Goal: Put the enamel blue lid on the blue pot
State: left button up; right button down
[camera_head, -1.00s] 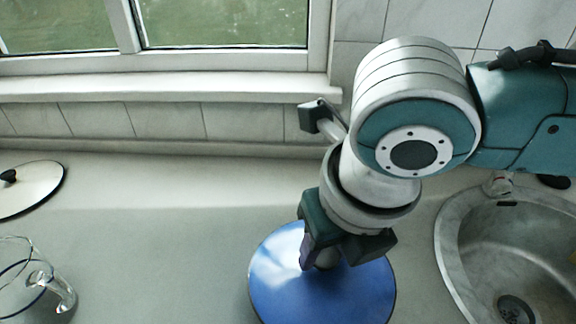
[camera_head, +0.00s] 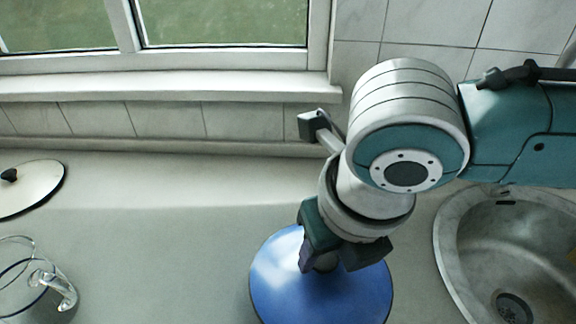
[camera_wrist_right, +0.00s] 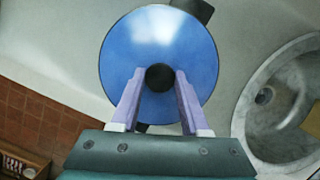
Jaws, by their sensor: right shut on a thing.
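The blue lid (camera_head: 290,285) is a round, glossy disc, cut off by the bottom edge in the head view. My right gripper (camera_head: 325,262) is over it, shut on its dark knob. In the right wrist view the blue lid (camera_wrist_right: 185,50) is seen from above, with its dark knob (camera_wrist_right: 160,77) between the two pale fingers of my right gripper (camera_wrist_right: 158,84). No body of the blue pot can be made out; dark pieces poke out beyond the lid's edge in the wrist view. I cannot tell what is under the lid. My left gripper is not in view.
A steel sink (camera_head: 500,240) is to the right of the lid. A cream lid with a black knob (camera_head: 30,188) and a glass jug (camera_head: 40,285) are at the left. The counter between them and the blue lid is clear. A tiled wall and window are behind.

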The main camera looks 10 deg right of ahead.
jog(key=shift+c, duration=1.6)
grip_release()
jog(key=v, duration=1)
jog(key=shift+p, duration=0.4)
jog(key=shift+w, duration=0.1)
